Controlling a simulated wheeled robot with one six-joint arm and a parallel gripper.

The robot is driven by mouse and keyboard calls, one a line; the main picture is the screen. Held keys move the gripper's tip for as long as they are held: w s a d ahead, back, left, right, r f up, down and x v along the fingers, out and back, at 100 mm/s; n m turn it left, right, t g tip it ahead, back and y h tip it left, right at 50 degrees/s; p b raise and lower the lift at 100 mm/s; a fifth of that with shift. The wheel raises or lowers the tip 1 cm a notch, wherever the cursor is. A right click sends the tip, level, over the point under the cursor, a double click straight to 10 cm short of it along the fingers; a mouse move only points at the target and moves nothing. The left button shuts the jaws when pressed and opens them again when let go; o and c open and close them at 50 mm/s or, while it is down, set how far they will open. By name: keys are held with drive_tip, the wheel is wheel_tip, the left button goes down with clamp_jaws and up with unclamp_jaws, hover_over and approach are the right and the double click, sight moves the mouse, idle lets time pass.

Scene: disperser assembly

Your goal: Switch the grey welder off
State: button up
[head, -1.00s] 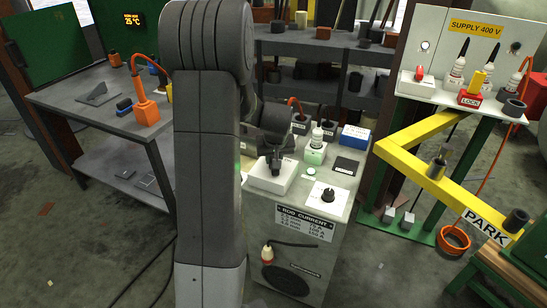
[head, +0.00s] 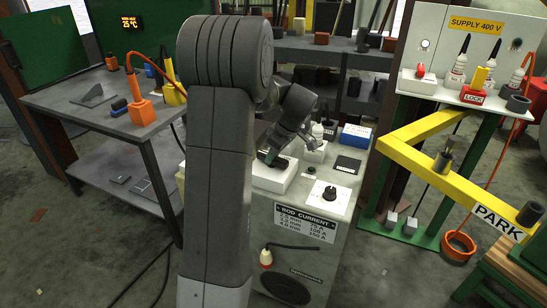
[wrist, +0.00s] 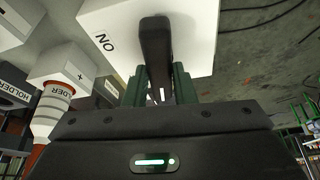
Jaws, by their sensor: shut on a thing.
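The grey welder (head: 292,258) is a cabinet with a ROD CURRENT label, standing right of my arm in the head view. A white switch block (head: 275,180) sits on its top. In the wrist view the block (wrist: 205,30) carries the word ON beside a black lever (wrist: 156,42). My gripper (wrist: 160,88) has its green fingers on either side of the lever, shut on it. In the head view my gripper (head: 270,158) tilts down and left over the block. The lever is mostly hidden there, and its exact position is unclear.
A black knob (head: 329,194) on a white plate stands at the front of the welder top. A blue box (head: 355,136) and plugs in white sockets stand behind. A yellow bar (head: 430,165) is at right. A table (head: 85,97) with orange and yellow blocks is at left.

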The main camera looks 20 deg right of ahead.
drive_tip(key=shift+n+y, duration=0.3)
drive_tip(key=shift+n, duration=0.5)
drive_tip(key=shift+g, duration=0.3)
drive_tip(key=o, duration=1)
drive_tip(key=shift+d+r, duration=0.1)
drive_tip(key=p+v, duration=0.1)
drive_tip(key=v, duration=1.2)
drive_tip(key=shift+r, duration=0.25)
drive_tip(key=shift+f, duration=0.1)
